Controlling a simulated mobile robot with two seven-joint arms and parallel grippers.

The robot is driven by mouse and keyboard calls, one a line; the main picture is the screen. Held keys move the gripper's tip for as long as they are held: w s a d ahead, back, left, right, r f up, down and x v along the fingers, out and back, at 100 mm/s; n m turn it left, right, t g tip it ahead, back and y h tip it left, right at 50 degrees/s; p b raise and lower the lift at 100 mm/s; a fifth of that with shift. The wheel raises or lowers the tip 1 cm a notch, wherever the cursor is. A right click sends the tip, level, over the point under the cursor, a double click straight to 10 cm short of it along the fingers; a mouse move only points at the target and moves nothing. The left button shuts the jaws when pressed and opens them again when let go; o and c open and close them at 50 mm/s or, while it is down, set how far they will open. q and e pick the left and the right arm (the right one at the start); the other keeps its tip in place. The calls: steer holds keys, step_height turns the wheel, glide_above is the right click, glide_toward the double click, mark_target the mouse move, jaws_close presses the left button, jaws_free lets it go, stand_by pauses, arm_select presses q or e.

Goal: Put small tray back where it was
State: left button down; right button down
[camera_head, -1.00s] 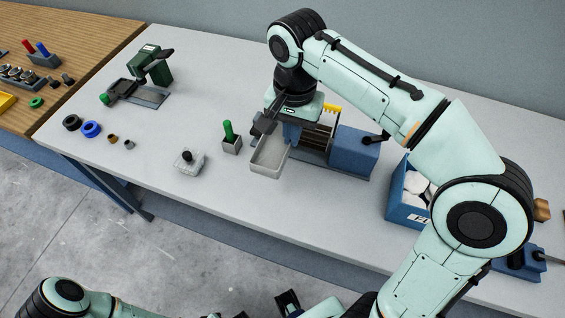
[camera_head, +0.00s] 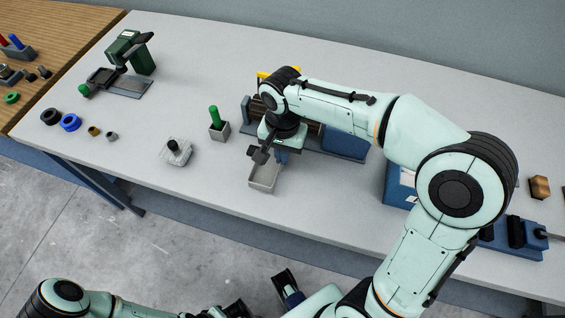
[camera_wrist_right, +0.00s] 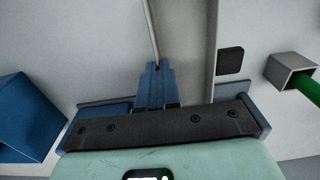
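The small tray (camera_head: 262,178), light grey and open-topped, is at the front of the table in the head view, before the blue machine (camera_head: 343,142). My right gripper (camera_head: 281,157) is at its right wall. In the right wrist view the blue fingers (camera_wrist_right: 157,82) are closed on the tray's thin wall (camera_wrist_right: 152,30). The tray looks level; I cannot tell whether it touches the table. My arm hides part of the machine. My left gripper (camera_head: 265,297) is at the bottom edge, partly cut off, and its opening is unclear.
A grey block with a green handle (camera_head: 218,129) stands left of the tray, and a clear block with a black knob (camera_head: 175,152) farther left. A blue bin (camera_head: 398,186) is to the right, partly behind my arm. The tabletop left of the tray's front is clear.

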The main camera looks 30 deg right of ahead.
steer(key=shift+f+b, duration=0.3)
steer(key=shift+f, duration=1.8)
steer(key=shift+f, duration=0.1)
steer(key=c, duration=1.4)
jaws_free()
steer(key=shift+f, duration=0.1)
steer(key=shift+o, duration=0.2)
step_height(320, 180, up, 12)
steer(key=shift+r+p, duration=0.2)
steer(key=shift+p, duration=0.85)
